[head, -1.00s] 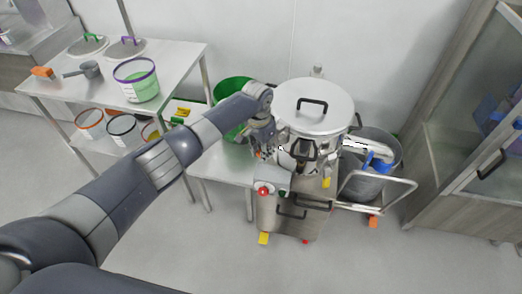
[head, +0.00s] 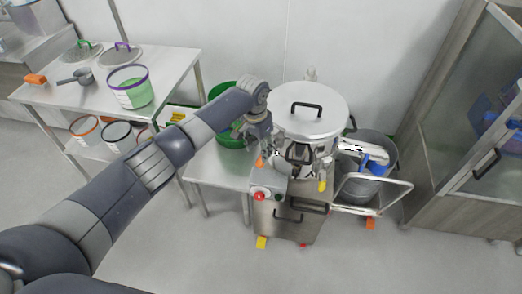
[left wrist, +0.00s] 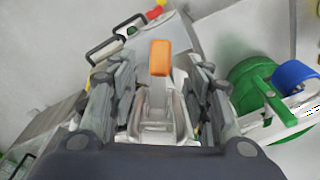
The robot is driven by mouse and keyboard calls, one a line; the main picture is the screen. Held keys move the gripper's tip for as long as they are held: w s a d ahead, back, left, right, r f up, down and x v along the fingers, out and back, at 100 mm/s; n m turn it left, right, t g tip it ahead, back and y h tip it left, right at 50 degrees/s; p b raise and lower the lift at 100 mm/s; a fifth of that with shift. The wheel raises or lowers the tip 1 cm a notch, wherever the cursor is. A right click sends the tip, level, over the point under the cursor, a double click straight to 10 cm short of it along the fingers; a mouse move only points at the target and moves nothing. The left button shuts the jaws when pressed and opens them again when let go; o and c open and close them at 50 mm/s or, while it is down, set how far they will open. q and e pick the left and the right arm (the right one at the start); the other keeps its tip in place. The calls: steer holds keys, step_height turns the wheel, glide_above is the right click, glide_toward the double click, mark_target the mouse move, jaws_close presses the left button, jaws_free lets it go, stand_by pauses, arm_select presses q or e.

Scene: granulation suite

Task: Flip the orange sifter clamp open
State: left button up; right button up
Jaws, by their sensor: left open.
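The sifter (head: 311,123) is a round steel vessel with a flat lid and a black handle, on a steel cabinet. Its orange clamp (head: 260,162) shows as a small orange tip on the vessel's left side, just below my left gripper (head: 266,147). In the left wrist view the orange clamp lever (left wrist: 160,58) stands between the two fingers of my left gripper (left wrist: 163,80), with bare floor and cabinet beyond. The fingers are apart, with gaps on both sides of the lever. The clamp's lower part is partly hidden. My right gripper is not in view.
A red button (head: 260,196) sits on the cabinet's front left. A green bucket (head: 222,97) stands behind my left forearm. A grey bin (head: 378,185) with a blue-clamped pipe is at right. A table (head: 178,72) with a tub and lids is at left.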

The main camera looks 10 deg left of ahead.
arm_select(q)
step_height(320, 180, up, 10)
steer(key=shift+s+f, duration=0.2)
steer(key=shift+s, duration=0.05)
